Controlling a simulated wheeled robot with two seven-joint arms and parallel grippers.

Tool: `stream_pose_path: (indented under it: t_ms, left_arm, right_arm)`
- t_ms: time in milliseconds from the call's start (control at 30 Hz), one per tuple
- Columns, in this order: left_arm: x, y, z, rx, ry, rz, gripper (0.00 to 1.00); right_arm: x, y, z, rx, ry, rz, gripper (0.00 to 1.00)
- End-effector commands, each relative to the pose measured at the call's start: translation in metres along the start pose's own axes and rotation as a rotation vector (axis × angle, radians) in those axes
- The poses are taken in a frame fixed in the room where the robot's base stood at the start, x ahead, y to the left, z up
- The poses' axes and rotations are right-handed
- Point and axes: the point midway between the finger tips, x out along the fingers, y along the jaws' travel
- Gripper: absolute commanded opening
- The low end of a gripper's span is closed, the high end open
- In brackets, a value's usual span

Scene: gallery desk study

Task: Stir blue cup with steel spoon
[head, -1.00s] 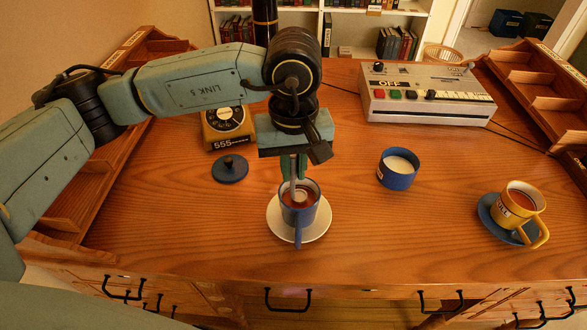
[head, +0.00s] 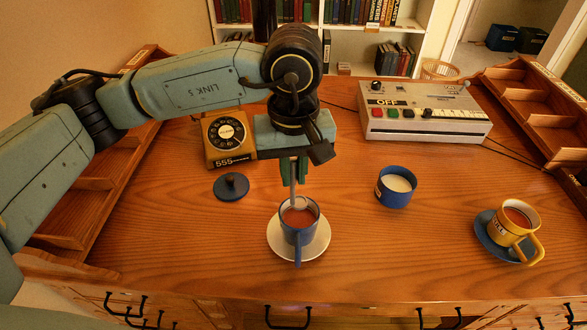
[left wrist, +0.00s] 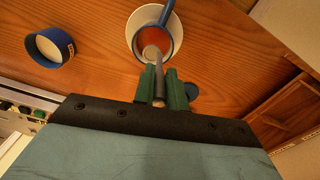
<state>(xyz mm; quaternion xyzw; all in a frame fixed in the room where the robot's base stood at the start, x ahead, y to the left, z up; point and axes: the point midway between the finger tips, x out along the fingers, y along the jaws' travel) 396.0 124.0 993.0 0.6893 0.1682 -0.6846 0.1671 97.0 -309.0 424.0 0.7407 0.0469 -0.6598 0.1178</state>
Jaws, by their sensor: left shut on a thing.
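The blue cup (head: 299,236) stands upright on a white saucer (head: 324,238) and holds reddish-brown liquid. Its handle points to the near edge of the desk. My left gripper (head: 294,178) is above the cup, pointing down, shut on the steel spoon (head: 293,195). The spoon's lower end is at the far side of the cup's mouth, over or in the liquid; I cannot tell how deep. In the left wrist view the spoon (left wrist: 152,56) runs from the green fingers (left wrist: 161,88) to the cup (left wrist: 165,39). My right gripper is not in view.
A blue cup of white liquid (head: 394,190) stands to the right. A yellow cup (head: 514,224) sits on a blue saucer (head: 484,231) further right. A dark blue lid (head: 231,186), a rotary telephone (head: 228,140) and a control box (head: 428,120) are on the desk.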

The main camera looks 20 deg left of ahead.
Motion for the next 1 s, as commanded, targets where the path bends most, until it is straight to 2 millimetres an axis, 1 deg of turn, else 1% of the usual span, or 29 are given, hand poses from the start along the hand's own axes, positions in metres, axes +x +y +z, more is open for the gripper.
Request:
stream_pose_path:
  t_ms: [133,233,600,1000]
  left_arm:
    - [-0.001,0.000,0.000,0.000,0.000,0.000,0.00]
    - [-0.005,0.000,0.000,0.000,0.000,0.001,0.00]
    - [-0.039,0.000,0.000,0.000,0.001,0.001,0.00]
    - [-0.040,0.000,0.000,0.000,0.000,0.000,0.00]
  right_arm:
    - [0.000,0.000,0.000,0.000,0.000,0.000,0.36]
    - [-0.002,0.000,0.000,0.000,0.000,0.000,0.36]
    - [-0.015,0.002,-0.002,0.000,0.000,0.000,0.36]
    - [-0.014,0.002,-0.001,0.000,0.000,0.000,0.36]
